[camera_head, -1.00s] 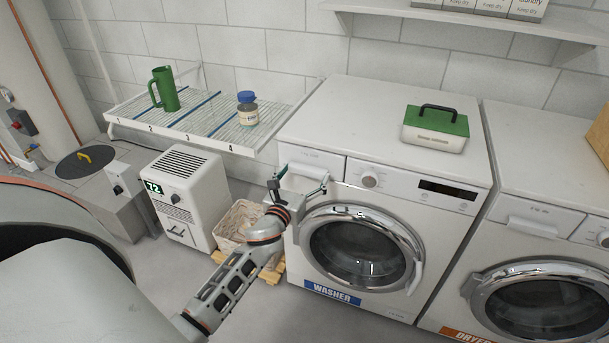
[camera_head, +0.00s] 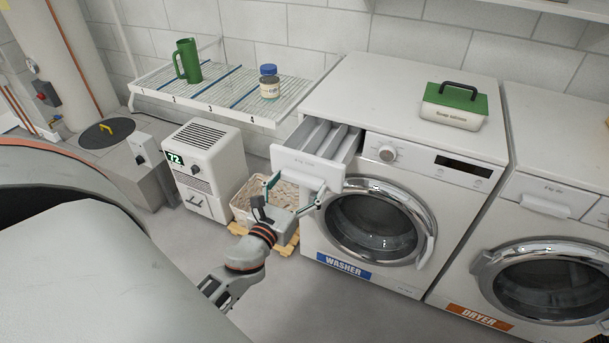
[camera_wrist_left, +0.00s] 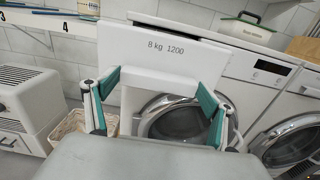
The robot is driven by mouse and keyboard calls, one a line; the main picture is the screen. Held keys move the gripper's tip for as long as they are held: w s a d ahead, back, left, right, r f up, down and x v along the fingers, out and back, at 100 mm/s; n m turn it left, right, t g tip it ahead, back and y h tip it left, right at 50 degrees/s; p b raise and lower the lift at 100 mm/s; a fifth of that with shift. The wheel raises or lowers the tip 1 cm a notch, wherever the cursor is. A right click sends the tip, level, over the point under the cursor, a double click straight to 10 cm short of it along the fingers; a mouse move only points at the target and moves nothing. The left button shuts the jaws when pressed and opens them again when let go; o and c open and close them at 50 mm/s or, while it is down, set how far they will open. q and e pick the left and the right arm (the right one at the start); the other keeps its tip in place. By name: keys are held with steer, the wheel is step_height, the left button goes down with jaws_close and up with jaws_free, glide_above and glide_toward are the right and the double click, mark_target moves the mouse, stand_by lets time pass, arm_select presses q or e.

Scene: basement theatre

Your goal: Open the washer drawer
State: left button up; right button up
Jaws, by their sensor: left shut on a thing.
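The washer (camera_head: 400,90) stands in the middle of the head view with a blue WASHER label. Its white drawer (camera_head: 312,166) at the upper left is pulled out, and inner compartments show from above. My left gripper (camera_head: 296,186) is at the front of the drawer, shut on the drawer's handle, one teal-padded finger on each side. In the left wrist view the drawer front (camera_wrist_left: 165,48) reads "8 kg 1200", and the left gripper (camera_wrist_left: 158,90) shows below it. My right gripper is not in view.
The dryer (camera_head: 545,230) stands to the right. A green-lidded box (camera_head: 455,106) is on the washer. A basket (camera_head: 245,205) and a white dehumidifier-like unit (camera_head: 207,160) stand left of the washer. A wire rack (camera_head: 225,92) holds a green mug and a jar.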

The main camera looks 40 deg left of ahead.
arm_select(q)
steer(key=shift+v, duration=0.9)
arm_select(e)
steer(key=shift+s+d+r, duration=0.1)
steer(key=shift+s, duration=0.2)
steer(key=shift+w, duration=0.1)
arm_select(q)
steer(key=o, duration=1.6)
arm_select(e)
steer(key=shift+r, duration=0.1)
arm_select(q)
step_height(320, 180, up, 10)
